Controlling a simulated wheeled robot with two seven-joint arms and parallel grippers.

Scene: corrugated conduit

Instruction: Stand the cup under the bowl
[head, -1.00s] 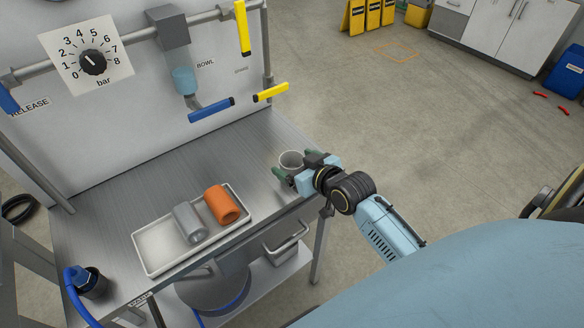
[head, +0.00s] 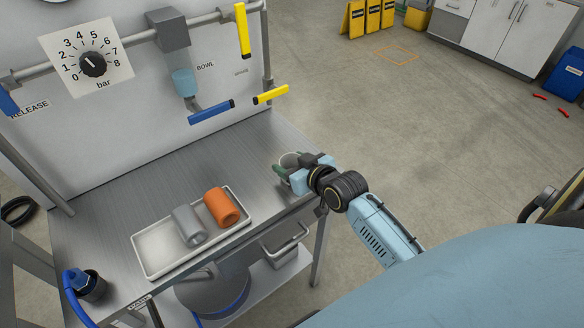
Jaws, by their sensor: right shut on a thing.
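The cup (head: 289,159) is a pale, round, open-topped vessel near the right end of the metal bench. My right gripper (head: 284,171) is shut on it from the front right and hides much of its side. The cup looks upright; whether it touches the bench I cannot tell. The bowl (head: 184,83) is a clear bluish vessel hanging under a grey block (head: 168,29) on the pipe, beside the label BOWL. It is up and to the left of the cup, with a blue-handled drain valve (head: 211,112) below it. My left gripper is not in view.
A white tray (head: 151,241) with a grey cylinder (head: 188,225) and an orange cylinder (head: 221,207) stands at the bench's front. Yellow handles (head: 271,94) stick out near the bowl. The bench (head: 150,180) under the bowl is clear. A dial (head: 93,64) is at left.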

